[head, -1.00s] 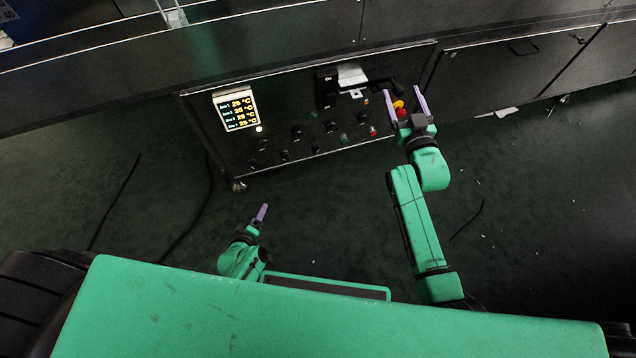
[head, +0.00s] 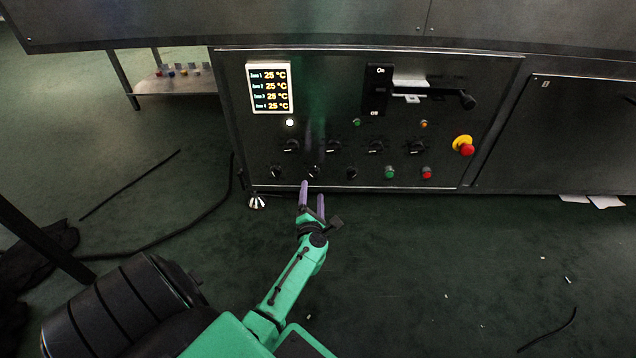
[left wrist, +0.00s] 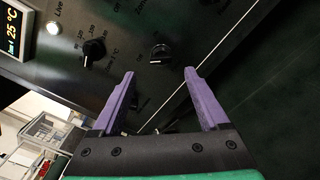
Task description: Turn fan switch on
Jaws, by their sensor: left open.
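The dark control panel (head: 232,130) carries several black rotary knobs in two rows, and I cannot read which one is the fan switch. One lower-row knob (head: 313,172) is just above my left gripper (head: 312,191) in the head view. In the left wrist view my left gripper (left wrist: 158,88) is open, with two purple fingers and nothing seen held between them. A black knob (left wrist: 160,54) lies beyond the fingertips there, and another knob with a printed scale (left wrist: 93,50) is to its left. My right gripper is not in view.
A lit temperature display (head: 269,88) is at the panel's upper left. A lever switch (head: 420,90), a red emergency button on yellow (head: 466,147), and green (head: 389,172) and red (head: 426,173) buttons are on the right. Open floor lies in front.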

